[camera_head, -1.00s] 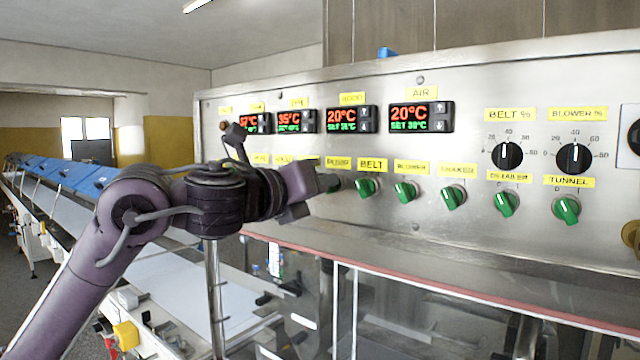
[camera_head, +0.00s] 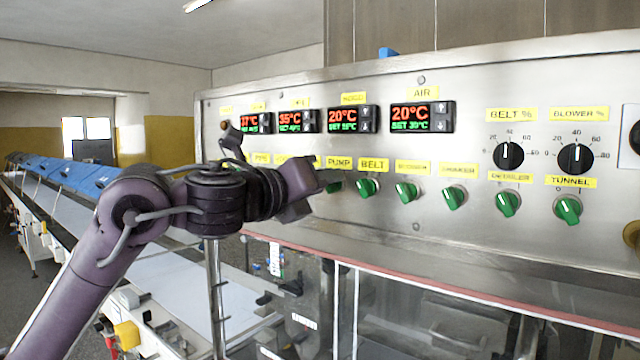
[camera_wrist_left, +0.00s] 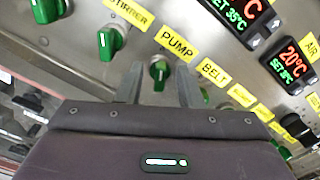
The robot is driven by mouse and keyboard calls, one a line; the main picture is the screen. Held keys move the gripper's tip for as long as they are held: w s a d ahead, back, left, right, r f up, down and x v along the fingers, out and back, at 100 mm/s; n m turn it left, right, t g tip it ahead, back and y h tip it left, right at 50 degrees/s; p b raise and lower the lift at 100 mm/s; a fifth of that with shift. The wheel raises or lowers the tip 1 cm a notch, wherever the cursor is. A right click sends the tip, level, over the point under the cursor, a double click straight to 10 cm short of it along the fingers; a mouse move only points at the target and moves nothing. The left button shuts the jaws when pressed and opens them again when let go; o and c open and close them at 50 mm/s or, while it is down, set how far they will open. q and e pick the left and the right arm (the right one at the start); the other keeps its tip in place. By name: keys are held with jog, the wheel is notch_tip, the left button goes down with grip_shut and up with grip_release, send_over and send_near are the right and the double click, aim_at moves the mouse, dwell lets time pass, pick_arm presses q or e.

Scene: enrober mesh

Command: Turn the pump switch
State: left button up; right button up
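The pump switch is a green rotary knob below the yellow PUMP label (camera_head: 339,162) on the steel control panel. In the head view the pump switch (camera_head: 334,187) is partly hidden behind my left gripper (camera_head: 318,188). In the left wrist view the pump switch (camera_wrist_left: 159,70) shows between the two grey fingers of my left gripper (camera_wrist_left: 158,88). The fingers are apart, one on each side of the knob, with visible gaps. The fingertips' depth relative to the knob is hard to tell. My right gripper is in neither view.
The belt switch (camera_head: 367,188) sits close to the right of the pump switch, and the stirrer switch (camera_wrist_left: 110,42) is close on the other side. Temperature displays (camera_head: 351,119) are above. A reddish ledge (camera_head: 400,285) runs below the panel.

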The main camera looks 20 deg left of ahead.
pick_arm(q)
jog(key=shift+s, duration=0.1)
jog(key=b+v, duration=0.3)
jog(key=v, duration=0.4)
jog(key=shift+s+a, duration=0.15)
jog(key=shift+s, duration=0.1)
